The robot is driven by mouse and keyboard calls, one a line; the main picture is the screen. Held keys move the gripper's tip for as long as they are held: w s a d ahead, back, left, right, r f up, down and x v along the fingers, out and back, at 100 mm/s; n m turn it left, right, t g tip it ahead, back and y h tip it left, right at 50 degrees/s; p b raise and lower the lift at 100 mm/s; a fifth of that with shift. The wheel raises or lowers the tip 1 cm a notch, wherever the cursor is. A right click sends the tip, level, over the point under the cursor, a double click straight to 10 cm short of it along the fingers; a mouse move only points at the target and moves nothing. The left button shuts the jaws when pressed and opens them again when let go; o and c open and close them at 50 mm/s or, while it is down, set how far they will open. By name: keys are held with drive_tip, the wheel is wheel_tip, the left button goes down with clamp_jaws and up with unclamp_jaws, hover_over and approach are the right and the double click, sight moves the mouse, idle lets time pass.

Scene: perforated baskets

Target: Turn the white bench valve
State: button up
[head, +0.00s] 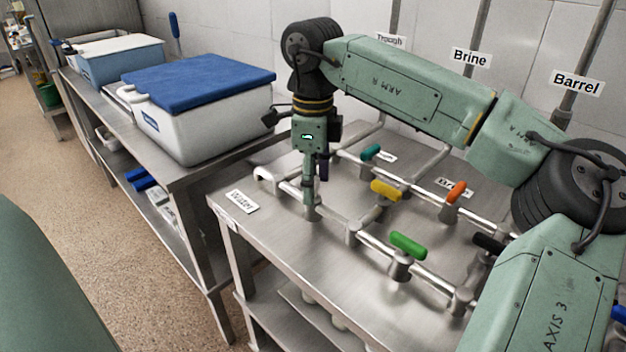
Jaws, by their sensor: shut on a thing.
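My gripper (309,190) points straight down at the left end of the pipework on the steel bench. It is shut on the handle of the valve (312,210) there. The fingers hide this handle, so its colour and angle cannot be told. No white handle shows elsewhere on the bench. The other valve handles are teal (371,152), yellow (386,190), orange (457,191), green (407,245) and black (488,243).
The steel bench (275,235) carries metal pipes close around my gripper. A label card (241,202) lies at its left edge. A white tub with a blue lid (200,80) stands on the bench to the left. My forearm spans above the pipes.

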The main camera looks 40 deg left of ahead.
drive_tip(key=m, duration=0.6)
drive_tip(key=shift+b, duration=0.35)
drive_tip(key=shift+m, duration=0.4)
drive_tip(key=o, duration=1.2)
drive_tip(key=shift+c, duration=0.2)
wheel_tip(320, 180, up, 12)
